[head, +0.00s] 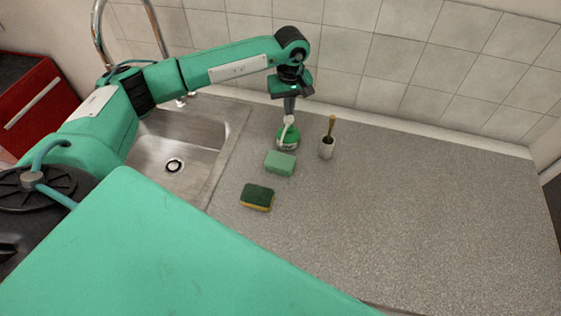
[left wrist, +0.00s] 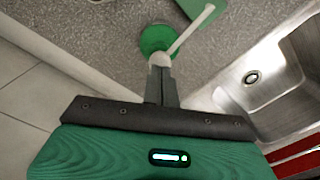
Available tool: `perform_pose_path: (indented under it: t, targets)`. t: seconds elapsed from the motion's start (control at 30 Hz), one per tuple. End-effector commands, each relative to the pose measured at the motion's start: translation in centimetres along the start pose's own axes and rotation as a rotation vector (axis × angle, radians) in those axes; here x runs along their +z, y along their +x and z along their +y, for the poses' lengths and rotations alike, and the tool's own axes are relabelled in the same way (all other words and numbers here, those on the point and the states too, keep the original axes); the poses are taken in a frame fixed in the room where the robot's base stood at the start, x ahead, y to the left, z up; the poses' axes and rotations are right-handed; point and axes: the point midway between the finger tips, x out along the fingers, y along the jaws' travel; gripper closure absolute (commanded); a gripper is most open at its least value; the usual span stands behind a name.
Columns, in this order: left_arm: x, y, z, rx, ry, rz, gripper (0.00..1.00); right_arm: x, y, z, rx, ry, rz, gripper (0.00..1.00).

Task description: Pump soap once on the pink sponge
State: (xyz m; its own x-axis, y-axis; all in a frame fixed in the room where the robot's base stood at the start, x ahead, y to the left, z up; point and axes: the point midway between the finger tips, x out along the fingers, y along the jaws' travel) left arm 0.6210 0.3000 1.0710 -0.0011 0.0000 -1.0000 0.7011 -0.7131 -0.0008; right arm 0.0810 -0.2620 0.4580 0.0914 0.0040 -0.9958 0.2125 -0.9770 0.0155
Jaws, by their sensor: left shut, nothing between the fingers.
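A green soap bottle (head: 287,141) with a white pump stands on the counter near the back wall. My left gripper (head: 289,113) points down with its fingers shut and empty, right over the pump head; whether it touches cannot be told. The bottle (left wrist: 155,38) also shows beyond the fingertips in the left wrist view, its white spout reaching toward a light green sponge (left wrist: 204,22). That sponge (head: 280,162) lies just in front of the bottle in the head view. A dark green and yellow sponge (head: 257,197) lies nearer. No sponge looks pink. My right gripper is not in view.
A steel sink (head: 180,150) with a tall faucet is on the left. A tiled wall rises behind. The grey counter (head: 420,210) to the right is clear.

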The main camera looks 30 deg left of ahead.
Motion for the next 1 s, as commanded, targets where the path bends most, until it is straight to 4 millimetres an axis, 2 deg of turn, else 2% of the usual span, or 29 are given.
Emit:
perform_pose_path:
  t: [0.37,1.0]
  targets:
    - [0.0,-0.3,0.0,0.001,0.0,0.001,1.0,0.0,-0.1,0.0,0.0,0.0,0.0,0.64]
    - [0.0,-6.0,0.0,0.001,0.0,0.001,1.0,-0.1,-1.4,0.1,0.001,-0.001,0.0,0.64]
